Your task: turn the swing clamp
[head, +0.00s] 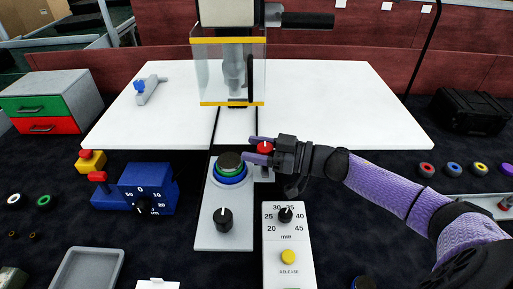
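A small red knob (265,147) stands on a post at the right edge of a light grey plate (236,220); it looks like the swing clamp's handle. Left of it on the plate is a round stack with a dark top (229,161) over green and blue rings. My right gripper (250,148) reaches in from the right, with one purple finger behind the knob and one in front. Whether the fingers press on the knob is too small to tell. The gripper hides most of the clamp below the knob. My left gripper is not in view.
A clear-guarded press (230,75) with a black handle (305,20) stands behind. A blue dial box (148,188) is left, and a white panel with a yellow release button (288,257) is in front. The white table (340,105) is mostly clear.

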